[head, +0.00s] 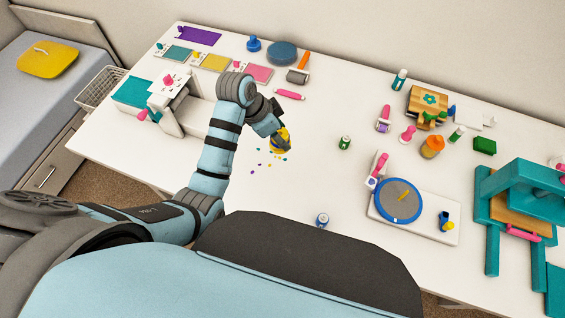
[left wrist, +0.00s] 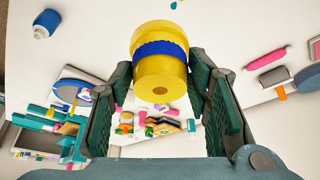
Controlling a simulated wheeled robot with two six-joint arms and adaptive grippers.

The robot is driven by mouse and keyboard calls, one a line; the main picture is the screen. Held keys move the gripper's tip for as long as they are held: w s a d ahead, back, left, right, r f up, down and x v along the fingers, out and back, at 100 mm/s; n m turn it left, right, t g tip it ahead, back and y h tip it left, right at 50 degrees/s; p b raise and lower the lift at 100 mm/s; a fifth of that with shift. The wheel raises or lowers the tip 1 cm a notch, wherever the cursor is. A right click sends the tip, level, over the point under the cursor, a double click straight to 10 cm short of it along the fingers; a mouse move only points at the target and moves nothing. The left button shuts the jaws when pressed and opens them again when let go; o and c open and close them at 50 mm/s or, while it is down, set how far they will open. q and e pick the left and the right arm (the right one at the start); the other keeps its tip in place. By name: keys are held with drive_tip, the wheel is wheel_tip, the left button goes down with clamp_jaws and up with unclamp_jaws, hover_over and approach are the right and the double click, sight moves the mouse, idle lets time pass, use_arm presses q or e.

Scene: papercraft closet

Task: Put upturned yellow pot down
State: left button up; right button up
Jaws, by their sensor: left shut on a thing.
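The yellow pot (head: 283,143) has a blue band and shows at the end of my left arm, over the middle of the table. In the left wrist view the yellow pot (left wrist: 160,72) fills the space between the two dark green fingers, with a small hole in its near end. My left gripper (head: 277,132) is shut on the pot. Small purple, yellow and teal bits (head: 268,167) lie scattered on the white table (head: 290,190) beside and below it. I cannot tell whether the pot's rim touches the table. My right gripper is not in view.
A green-labelled bottle (head: 345,142) stands right of the pot. A blue-rimmed round screen (head: 397,201) and a teal press (head: 520,200) are farther right. A white machine (head: 180,105) and colored cards stand left. The table front around the bits is largely clear.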

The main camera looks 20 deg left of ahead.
use_arm(q)
wheel_tip(320, 180, down, 15)
drive_tip(key=b, duration=0.2)
drive_tip(key=shift+r+b, duration=0.2)
drive_tip(key=shift+b, duration=0.2)
drive_tip(key=shift+a, duration=0.1)
drive_tip(key=o, duration=1.1)
drive_tip(key=shift+o, duration=0.4)
drive_tip(key=shift+r, duration=0.1)
drive_tip(key=shift+a+r+p, duration=0.1)
drive_tip(key=shift+r+p, duration=0.2)
drive_tip(key=shift+r, duration=0.05)
drive_tip(key=p+v, duration=0.2)
drive_tip(key=v, duration=0.9)
drive_tip(key=shift+p, duration=0.35)
